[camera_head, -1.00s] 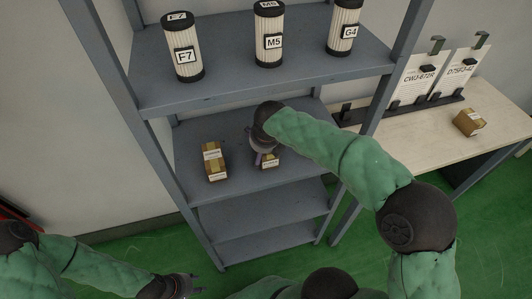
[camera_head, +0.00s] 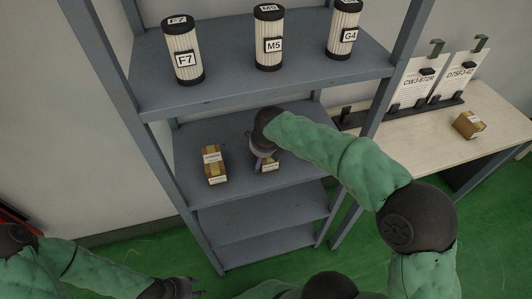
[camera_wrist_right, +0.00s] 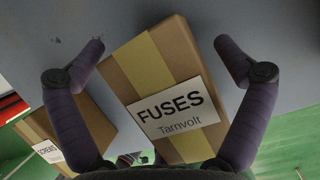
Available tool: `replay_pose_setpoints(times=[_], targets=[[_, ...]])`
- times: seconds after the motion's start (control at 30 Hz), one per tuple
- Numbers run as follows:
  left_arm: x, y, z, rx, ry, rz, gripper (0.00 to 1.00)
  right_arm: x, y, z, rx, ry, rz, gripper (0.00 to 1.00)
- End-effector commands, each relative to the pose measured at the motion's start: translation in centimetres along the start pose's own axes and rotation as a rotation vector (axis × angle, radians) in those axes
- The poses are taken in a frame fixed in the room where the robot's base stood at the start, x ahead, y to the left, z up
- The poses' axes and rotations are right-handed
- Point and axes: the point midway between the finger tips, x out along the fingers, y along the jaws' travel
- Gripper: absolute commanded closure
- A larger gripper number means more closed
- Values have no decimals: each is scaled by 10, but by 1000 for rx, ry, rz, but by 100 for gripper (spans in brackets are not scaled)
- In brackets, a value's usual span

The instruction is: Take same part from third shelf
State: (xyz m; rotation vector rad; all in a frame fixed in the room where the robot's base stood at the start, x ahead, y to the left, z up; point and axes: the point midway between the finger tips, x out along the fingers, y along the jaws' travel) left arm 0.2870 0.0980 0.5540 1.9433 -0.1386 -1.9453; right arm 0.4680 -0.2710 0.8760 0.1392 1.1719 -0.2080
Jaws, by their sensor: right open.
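A cardboard box with a yellow band and a label reading FUSES Tarnvolt (camera_wrist_right: 168,92) lies on the grey shelf board (camera_head: 300,160). In the head view this box (camera_head: 268,164) is partly hidden by my right gripper (camera_head: 262,152). In the wrist view my right gripper (camera_wrist_right: 168,60) is open, with one finger on each side of the box and visible gaps. A second box (camera_head: 214,166) stands to the left on the same board; in the wrist view its label seems to read SCREWS (camera_wrist_right: 48,151). My left gripper (camera_head: 185,288) is low at the bottom edge; its fingers are unclear.
The board above holds three white canisters labelled F7 (camera_head: 183,54), M5 (camera_head: 268,40) and G4 (camera_head: 343,30). Lower boards (camera_head: 262,212) look empty. A table (camera_head: 420,130) at right holds another box (camera_head: 469,125) and cards in a rack. A shelf post (camera_head: 392,80) stands near my right arm.

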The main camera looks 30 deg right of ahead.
Motion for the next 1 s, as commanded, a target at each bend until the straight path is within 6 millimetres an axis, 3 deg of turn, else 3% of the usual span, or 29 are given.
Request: replay_pose_setpoints(times=[0.1,0.13,0.37,0.8,1.0], targets=[[0,0,0,0,0,0,60,0,0,0,0,0,0,0],[0,0,0,0,0,0,60,0,0,0,0,0,0,6],[0,0,0,0,0,0,60,0,0,0,-1,1,0,71],[0,0,0,0,0,0,60,-1,0,0,-1,3,0,71],[-9,3,0,0,0,0,60,-15,0,6,-2,2,1,72]])
